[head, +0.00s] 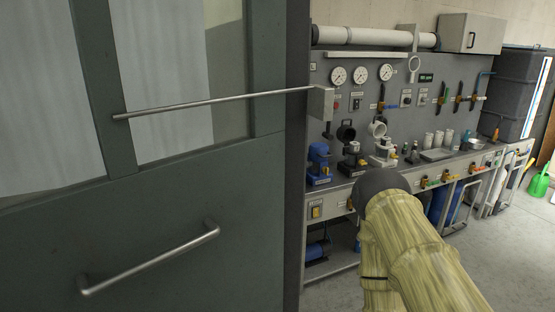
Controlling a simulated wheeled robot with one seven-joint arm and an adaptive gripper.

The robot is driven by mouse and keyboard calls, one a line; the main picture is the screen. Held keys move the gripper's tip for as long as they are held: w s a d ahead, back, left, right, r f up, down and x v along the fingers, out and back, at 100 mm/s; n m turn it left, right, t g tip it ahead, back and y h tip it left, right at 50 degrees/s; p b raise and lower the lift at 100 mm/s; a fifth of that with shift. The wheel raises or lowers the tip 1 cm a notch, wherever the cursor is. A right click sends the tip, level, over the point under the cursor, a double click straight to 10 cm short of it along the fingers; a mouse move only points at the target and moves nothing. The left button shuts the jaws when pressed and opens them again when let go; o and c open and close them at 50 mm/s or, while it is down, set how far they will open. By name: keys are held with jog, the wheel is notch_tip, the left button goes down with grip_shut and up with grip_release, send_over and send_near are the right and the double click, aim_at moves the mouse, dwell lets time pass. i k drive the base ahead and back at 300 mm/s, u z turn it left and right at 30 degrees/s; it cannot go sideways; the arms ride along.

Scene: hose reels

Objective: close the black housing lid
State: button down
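I cannot make out a black housing lid for certain in the head view. A dark grey boxy unit (512,92) stands at the far right, beyond the workbench; I cannot tell whether it is the housing or has a lid. My arm, in a yellowish wood-like finish with a dark rounded joint, rises from the bottom right in front of the bench. My gripper does not show.
A large grey-green door (200,190) with glass panes and a metal handle (150,262) fills the left. A workbench (420,170) with tools, gauges and machines runs along the back wall. A green dustpan-like item (539,185) is far right. Bare floor (500,245) shows lower right.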

aim_at(346, 134)
jog(key=i, duration=0.75)
jog(key=z, duration=1.65)
jog(key=i, duration=2.5)
jog(key=u, duration=1.55)
